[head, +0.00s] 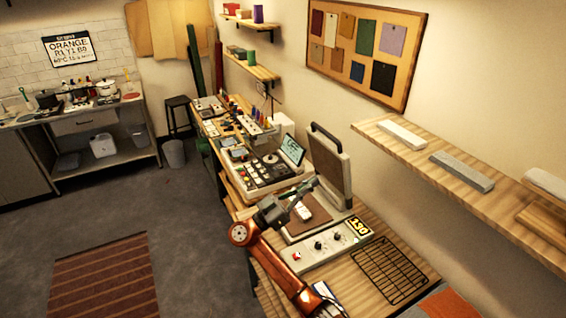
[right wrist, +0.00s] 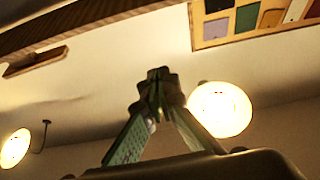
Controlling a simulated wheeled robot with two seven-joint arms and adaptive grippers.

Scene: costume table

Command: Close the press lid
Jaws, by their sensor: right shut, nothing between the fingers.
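The press stands on the wooden costume table in the head view. Its lid (head: 330,165) is raised, tilted up at the back near the wall, with a dark handle (head: 325,138) along its top. The press bed (head: 305,212) lies open below, with a brown surface and a small white item (head: 303,211) on it. My right gripper (head: 306,188) is over the bed's left side, in front of the raised lid. Its fingers meet in the right wrist view (right wrist: 155,85), shut and empty. I cannot tell from the head view whether it touches the lid. My left gripper is out of view.
A control panel (head: 320,246) with knobs and a yellow display fronts the press. A black wire rack (head: 388,270) lies to its right. A console with buttons (head: 262,172) stands to its left. A wall shelf (head: 470,190) juts out at the right.

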